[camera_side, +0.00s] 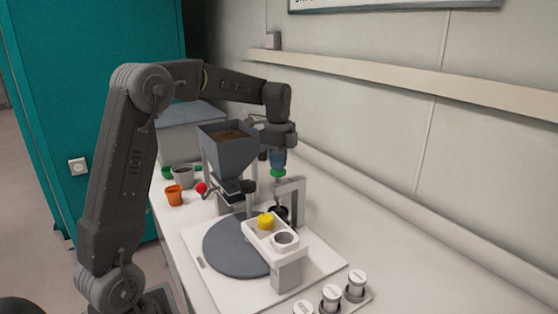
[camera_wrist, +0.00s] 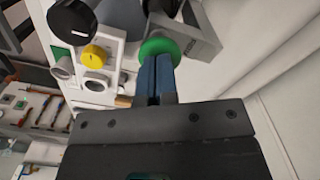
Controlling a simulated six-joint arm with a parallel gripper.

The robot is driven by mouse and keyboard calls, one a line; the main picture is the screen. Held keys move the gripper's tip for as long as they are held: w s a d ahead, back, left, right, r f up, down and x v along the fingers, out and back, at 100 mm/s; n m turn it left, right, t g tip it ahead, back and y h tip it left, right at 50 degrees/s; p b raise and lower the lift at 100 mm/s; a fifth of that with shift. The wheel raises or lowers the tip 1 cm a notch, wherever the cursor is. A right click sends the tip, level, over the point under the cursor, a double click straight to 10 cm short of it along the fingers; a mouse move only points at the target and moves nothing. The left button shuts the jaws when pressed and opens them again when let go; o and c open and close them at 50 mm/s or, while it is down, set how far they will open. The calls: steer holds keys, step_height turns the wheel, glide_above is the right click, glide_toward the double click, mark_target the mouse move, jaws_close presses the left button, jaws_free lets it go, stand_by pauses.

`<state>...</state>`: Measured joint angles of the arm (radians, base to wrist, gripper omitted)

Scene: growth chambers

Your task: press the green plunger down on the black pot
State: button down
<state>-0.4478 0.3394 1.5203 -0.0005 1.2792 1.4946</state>
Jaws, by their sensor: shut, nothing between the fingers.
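The green plunger (camera_side: 278,173) is a round disc directly below my fingertips in the side view, at the grey bracket. It also shows in the wrist view (camera_wrist: 160,46). My gripper (camera_side: 278,163) points down with its blue fingers together and empty; in the wrist view, the fingertips (camera_wrist: 155,60) reach the disc's near edge. I cannot tell whether they touch it. The black pot (camera_side: 279,213) stands below the plunger beside the bracket, partly hidden by the white stand. A gap shows between disc and pot.
The grey bracket (camera_side: 297,188) rises close right of the plunger. A hopper (camera_side: 230,148) with brown soil stands to the left. The white stand (camera_side: 287,262) with a yellow knob (camera_side: 266,221) is in front. Orange (camera_side: 174,195) and grey (camera_side: 183,176) pots stand farther left.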

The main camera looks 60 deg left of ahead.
steer(key=shift+f, duration=0.15)
step_height(320, 180, up, 10)
stand_by(1.1)
steer(key=s+d+n+t, duration=0.3)
steer(key=s+d+n, duration=0.2)
steer(key=s+d, duration=0.6)
steer(key=s+d+f+n+t, duration=0.2)
steer(key=s+d+f+n, duration=0.5)
steer(key=s, duration=0.4)
steer(key=shift+d+f+t, duration=0.3)
steer(key=shift+d+f, duration=0.25)
steer(key=shift+d, duration=0.4)
